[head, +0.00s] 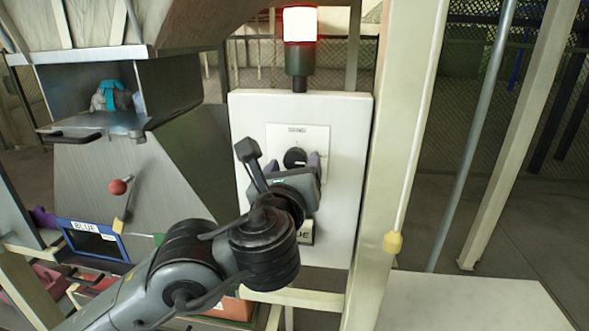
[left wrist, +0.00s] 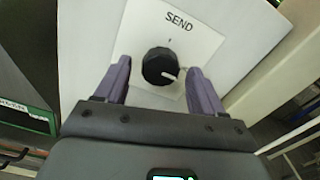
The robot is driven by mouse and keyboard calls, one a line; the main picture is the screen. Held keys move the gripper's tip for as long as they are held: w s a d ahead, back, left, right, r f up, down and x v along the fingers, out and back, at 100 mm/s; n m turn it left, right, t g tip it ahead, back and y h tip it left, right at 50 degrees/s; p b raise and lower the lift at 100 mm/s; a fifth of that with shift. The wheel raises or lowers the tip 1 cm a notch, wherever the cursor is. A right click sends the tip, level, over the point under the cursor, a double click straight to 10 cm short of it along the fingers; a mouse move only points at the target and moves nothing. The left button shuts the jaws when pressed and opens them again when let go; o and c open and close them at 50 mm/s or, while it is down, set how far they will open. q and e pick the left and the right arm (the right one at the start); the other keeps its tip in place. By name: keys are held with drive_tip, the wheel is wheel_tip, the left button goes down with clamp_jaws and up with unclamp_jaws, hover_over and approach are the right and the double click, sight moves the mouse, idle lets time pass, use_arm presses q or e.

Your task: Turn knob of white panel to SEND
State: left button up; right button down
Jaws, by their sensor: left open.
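The white panel (head: 345,200) stands upright, with a pale plate (head: 315,140) on its front. A round black knob (head: 295,157) sits on the plate; it also shows in the left wrist view (left wrist: 158,64). The word SEND (left wrist: 179,22) is printed above the knob with a small tick below it. The knob's white pointer mark points right in the left wrist view, not at the tick. My left gripper (head: 294,164) is open in front of the panel, its purple fingers (left wrist: 159,75) on either side of the knob with visible gaps. My right gripper is not in view.
A lit red-and-white beacon (head: 299,40) stands above the panel. A pale post (head: 395,150) rises close at the right. At the left is a metal chute (head: 125,180) with a red ball lever (head: 118,187). A white surface (head: 470,300) lies at the lower right.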

use_arm(q)
drive_tip(key=shift+w+d, duration=0.1)
drive_tip(key=shift+w, duration=0.5)
drive_tip(key=shift+c, duration=0.3)
drive_tip(key=c, duration=1)
